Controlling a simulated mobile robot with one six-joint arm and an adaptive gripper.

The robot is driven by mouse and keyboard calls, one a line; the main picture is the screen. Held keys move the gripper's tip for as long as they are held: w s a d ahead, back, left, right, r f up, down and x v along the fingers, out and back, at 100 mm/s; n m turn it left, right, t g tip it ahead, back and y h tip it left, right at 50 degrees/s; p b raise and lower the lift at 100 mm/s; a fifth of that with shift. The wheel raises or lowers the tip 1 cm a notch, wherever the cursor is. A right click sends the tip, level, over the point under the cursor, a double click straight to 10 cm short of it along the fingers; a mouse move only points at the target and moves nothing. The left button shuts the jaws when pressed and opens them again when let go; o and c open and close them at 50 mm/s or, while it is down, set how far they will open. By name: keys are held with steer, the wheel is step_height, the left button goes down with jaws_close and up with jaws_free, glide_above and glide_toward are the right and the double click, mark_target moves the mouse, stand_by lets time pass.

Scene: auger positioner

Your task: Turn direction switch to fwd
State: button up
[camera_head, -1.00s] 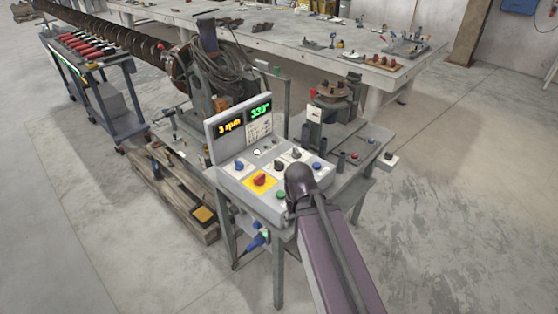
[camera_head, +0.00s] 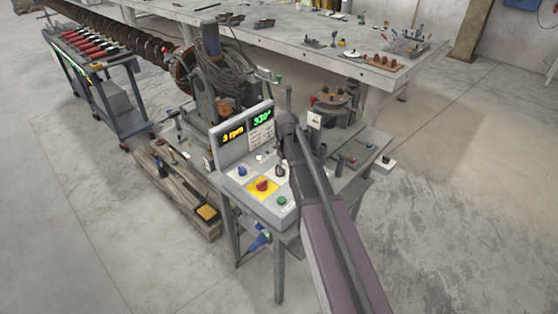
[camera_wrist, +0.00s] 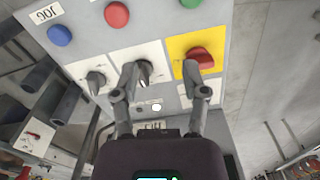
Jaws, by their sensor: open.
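The control panel (camera_head: 236,187) stands on a metal stand in the head view, partly covered by my arm. The wrist view shows two black rotary knobs on white plates, one at the left (camera_wrist: 96,80) and one nearer the middle (camera_wrist: 145,72). Their labels are not readable, so I cannot tell which is the direction switch. My gripper (camera_wrist: 160,70) is open over the panel. Its left finger overlaps the edge of the middle knob, and its right finger lies by the red knob (camera_wrist: 203,58) on the yellow plate. Contact cannot be told. The fingers are hidden in the head view.
A blue button (camera_wrist: 60,36) marked JOG, a red button (camera_wrist: 117,14) and a green button (camera_wrist: 191,2) lie near the knobs. The display (camera_head: 247,128) reads 3 rpm and about 330°. A tool cart (camera_head: 98,75) stands left; floor is open at right.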

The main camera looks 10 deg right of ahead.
steer(key=w+r+n+p, duration=0.2)
steer(key=w+r+p, duration=0.1)
steer(key=w, duration=0.6)
steer(key=shift+w+r, duration=0.25)
steer(key=shift+r, duration=0.35)
steer(key=shift+f, duration=0.1)
step_height(320, 180, down, 14)
steer(key=b, duration=1.4)
steer(key=shift+r, duration=0.2)
